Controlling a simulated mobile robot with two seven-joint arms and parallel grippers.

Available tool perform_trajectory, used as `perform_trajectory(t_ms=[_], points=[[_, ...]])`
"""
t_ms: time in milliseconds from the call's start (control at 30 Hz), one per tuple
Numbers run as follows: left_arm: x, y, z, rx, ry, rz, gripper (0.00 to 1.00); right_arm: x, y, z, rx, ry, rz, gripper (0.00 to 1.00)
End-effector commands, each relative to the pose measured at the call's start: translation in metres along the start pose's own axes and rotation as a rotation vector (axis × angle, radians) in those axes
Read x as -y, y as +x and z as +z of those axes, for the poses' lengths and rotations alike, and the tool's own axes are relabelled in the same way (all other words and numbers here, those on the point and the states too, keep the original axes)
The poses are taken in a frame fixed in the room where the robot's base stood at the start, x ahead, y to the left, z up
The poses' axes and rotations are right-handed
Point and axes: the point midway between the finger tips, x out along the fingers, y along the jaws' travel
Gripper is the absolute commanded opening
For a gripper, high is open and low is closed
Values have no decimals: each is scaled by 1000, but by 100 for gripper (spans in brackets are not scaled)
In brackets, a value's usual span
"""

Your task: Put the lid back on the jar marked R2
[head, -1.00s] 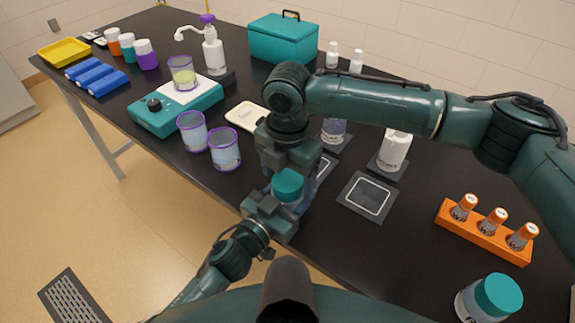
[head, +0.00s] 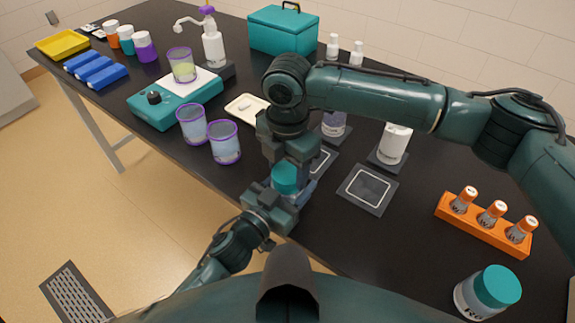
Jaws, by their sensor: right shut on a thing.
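My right gripper (head: 287,165) points down and is shut on a teal lid (head: 286,179) near the table's front edge. A clear bluish jar (head: 300,192) shows just below the lid, partly hidden by both grippers. I cannot tell whether the lid touches its rim, and no mark on it can be read. My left gripper (head: 279,198) comes from the lower left and reaches the jar's side. Its fingertips are largely hidden, so its grip is unclear. Another clear jar (head: 467,299) with a teal lid on stands at the lower right, its label unreadable.
A dark square mat with a white outline (head: 368,190) lies bare right of the grippers. Two purple-rimmed beakers (head: 225,146) stand to the left. A white jar (head: 394,143) is behind.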

Motion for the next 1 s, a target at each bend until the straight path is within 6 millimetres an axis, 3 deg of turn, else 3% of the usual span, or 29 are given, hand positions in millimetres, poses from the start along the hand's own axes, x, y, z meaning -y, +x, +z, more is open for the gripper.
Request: perform_trajectory(t_ms=[133, 167, 433, 767, 1000], points=[[0, 0, 0, 1, 0, 0, 0, 0, 0, 0, 0, -2, 1, 29], [0, 0, 0, 1, 0, 0, 0, 0, 0, 0, 0, -3, 1, 58], [0, 0, 0, 1, 0, 0, 0, 0, 0, 0, 0, -4, 1, 80], [0, 0, 0, 1, 0, 0, 0, 0, -4, 0, 0, -4, 1, 81], [0, 0, 0, 1, 0, 0, 0, -1, -45, 0, 1, -5, 4, 81]])
